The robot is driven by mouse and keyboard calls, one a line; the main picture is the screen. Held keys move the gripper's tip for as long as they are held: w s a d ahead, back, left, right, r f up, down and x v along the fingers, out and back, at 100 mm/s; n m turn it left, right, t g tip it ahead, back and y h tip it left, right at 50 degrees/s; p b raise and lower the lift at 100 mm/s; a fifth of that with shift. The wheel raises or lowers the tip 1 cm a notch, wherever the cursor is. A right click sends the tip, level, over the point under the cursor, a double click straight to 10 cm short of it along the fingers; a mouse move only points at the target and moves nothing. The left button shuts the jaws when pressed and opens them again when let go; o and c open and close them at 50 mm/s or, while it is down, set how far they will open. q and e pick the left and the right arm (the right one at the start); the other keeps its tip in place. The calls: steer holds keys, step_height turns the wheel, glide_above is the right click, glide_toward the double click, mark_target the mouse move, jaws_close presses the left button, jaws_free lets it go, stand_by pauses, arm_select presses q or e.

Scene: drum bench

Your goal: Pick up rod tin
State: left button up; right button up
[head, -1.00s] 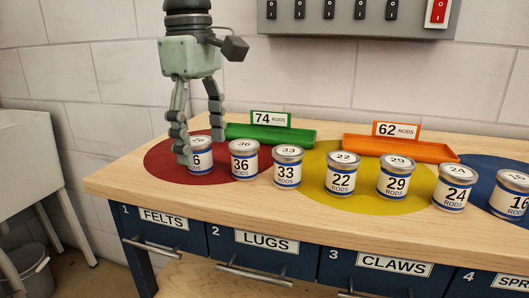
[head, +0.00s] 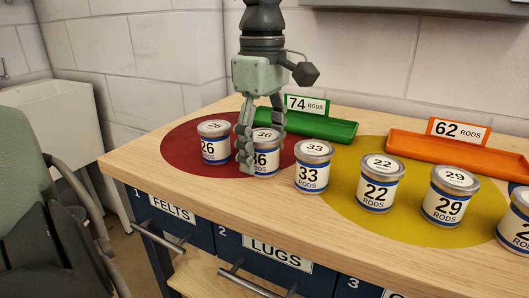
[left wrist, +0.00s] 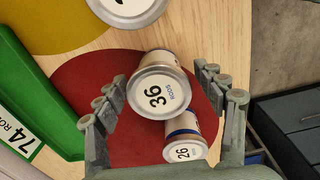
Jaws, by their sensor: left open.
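Several white rod tins with blue bands and grey lids stand in a row on the bench. My left gripper (head: 262,150) points down over the 36 tin (head: 267,160), open, with one finger in front of it and the other behind. The 26 tin (head: 214,145) stands just left of the gripper on the red disc (head: 180,150). The 33 tin (head: 313,168) stands to the right. My right gripper is out of view.
The 22 tin (head: 377,186) and 29 tin (head: 451,198) stand on or by the yellow disc (head: 410,222). A green tray (head: 325,127) marked 74 and an orange tray (head: 440,152) marked 62 lie behind the row. The wooden bench (head: 140,158) has labelled drawers below.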

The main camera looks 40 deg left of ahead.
arm_select(q)
steer(key=shift+f, duration=0.6)
steer(key=c, duration=1.3)
steer(key=shift+r, duration=0.1)
